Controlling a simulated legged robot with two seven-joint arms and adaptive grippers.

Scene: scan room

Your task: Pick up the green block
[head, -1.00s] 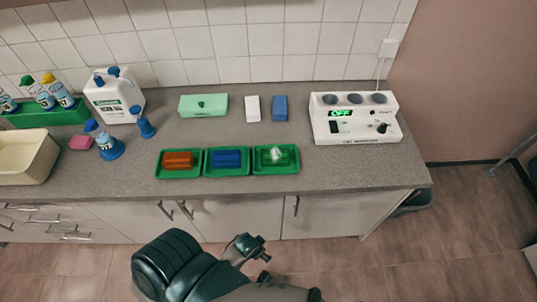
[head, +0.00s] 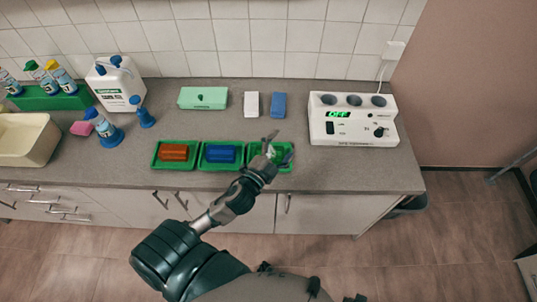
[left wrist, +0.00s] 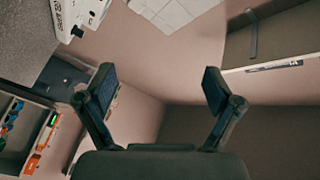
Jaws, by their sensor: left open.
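Three green trays stand in a row near the counter's front edge. The right tray (head: 285,169) has a pale green shape (head: 280,152) in it, partly hidden by my left gripper; I cannot tell clearly that it is the green block. My left gripper (head: 279,147) is over this tray, open, its fingers spread; I cannot tell its height above the tray. In the left wrist view its two fingers (left wrist: 157,85) are wide apart with nothing between them, and no block shows there. My right gripper is not in view.
An orange-brown block (head: 173,152) and a blue block (head: 220,153) lie in the other trays. Behind are a mint box (head: 203,98), a white block (head: 251,105) and a blue one (head: 279,105). A white device (head: 352,125) stands to the right.

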